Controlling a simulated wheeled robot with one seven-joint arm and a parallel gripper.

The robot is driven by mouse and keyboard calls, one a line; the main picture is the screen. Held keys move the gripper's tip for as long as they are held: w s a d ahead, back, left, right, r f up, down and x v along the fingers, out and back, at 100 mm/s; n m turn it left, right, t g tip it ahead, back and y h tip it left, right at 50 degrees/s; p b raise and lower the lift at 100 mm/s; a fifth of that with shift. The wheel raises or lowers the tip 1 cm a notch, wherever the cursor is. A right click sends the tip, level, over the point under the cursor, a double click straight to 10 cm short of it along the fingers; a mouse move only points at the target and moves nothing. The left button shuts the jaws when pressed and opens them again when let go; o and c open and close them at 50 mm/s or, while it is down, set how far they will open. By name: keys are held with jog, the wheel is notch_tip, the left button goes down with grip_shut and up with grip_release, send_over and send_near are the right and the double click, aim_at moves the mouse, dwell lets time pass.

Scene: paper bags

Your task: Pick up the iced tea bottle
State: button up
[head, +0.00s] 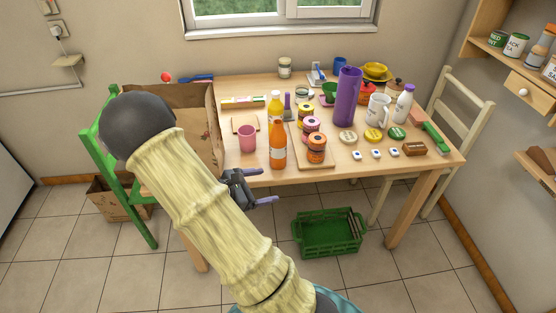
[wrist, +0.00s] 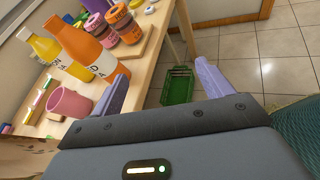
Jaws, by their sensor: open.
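My gripper (head: 266,187) is open and empty, just off the table's front edge, below and left of the orange bottle. Its two purple fingers show apart in the wrist view (wrist: 162,72).
A pink cup (head: 248,139) stands left of the orange bottle. Several jars on a wooden board (head: 315,160) stand to its right. A purple cylinder (head: 348,98) rises behind them. A green crate (head: 329,235) lies on the floor.

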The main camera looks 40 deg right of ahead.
aim_at(273, 155)
jog(key=w+f+n+t+h+b, duration=0.3)
jog(key=w+f+n+t+h, duration=0.1)
jog(key=w, duration=0.4)
jog(key=shift+w+d+n+t, duration=0.25)
jog(key=shift+n+t, duration=0.55)
jog(key=shift+n, duration=0.4)
jog(key=shift+f, duration=0.15)
jog(key=x, duration=1.2)
jog(key=shift+d, duration=0.1)
jog(key=x, duration=0.5)
jog(key=shift+w+r, duration=0.1)
jog(key=shift+r, duration=0.1)
